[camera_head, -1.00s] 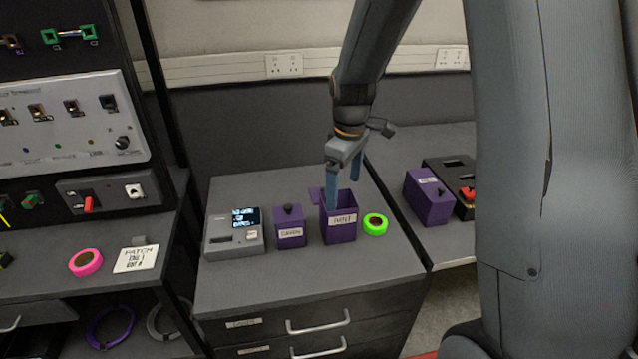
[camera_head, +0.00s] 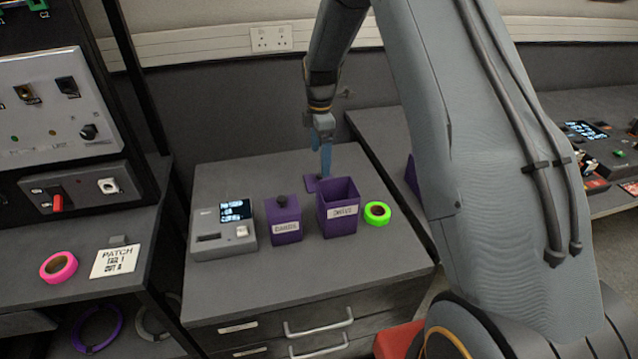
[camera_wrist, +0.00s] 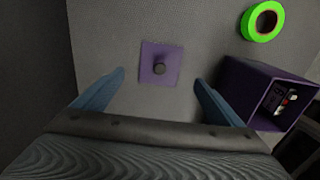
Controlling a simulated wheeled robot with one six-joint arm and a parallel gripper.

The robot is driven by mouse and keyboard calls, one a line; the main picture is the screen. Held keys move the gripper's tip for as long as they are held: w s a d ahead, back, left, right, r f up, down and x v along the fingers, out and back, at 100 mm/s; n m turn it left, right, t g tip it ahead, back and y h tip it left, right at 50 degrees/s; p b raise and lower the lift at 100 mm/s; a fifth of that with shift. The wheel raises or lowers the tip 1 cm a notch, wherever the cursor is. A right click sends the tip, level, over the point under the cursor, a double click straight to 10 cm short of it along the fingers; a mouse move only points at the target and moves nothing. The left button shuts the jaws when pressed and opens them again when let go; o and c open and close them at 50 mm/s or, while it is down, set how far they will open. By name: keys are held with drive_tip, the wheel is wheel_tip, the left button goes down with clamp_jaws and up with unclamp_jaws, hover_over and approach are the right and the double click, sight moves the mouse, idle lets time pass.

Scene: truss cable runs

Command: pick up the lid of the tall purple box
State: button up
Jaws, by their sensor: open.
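The open purple box (camera_head: 338,208) stands on the drawer unit's top with a white label on its front. Its square purple lid (camera_head: 311,184) lies flat behind it. My gripper (camera_head: 324,166) is over the lid. In the wrist view my gripper (camera_wrist: 160,77) is open and empty, its blue fingers on either side of the lid and apart from it. The open box (camera_wrist: 236,88) is to the right, with small items inside. In the head view, the box partly hides the lid.
A second purple box (camera_head: 285,222) with a knobbed lid on stands left of the open one. A grey device (camera_head: 222,235) with a screen is further left. A green tape roll (camera_head: 377,213) lies close to the open box's right. The worktop (camera_head: 260,180) behind is clear.

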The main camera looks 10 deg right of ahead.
sight(319, 175)
drive_tip(key=shift+a+f+p, duration=0.2)
drive_tip(key=shift+f+p, duration=1.65)
drive_tip(key=shift+f, duration=1.95)
drive_tip(key=shift+c, duration=0.2)
drive_tip(key=c, duration=1.1)
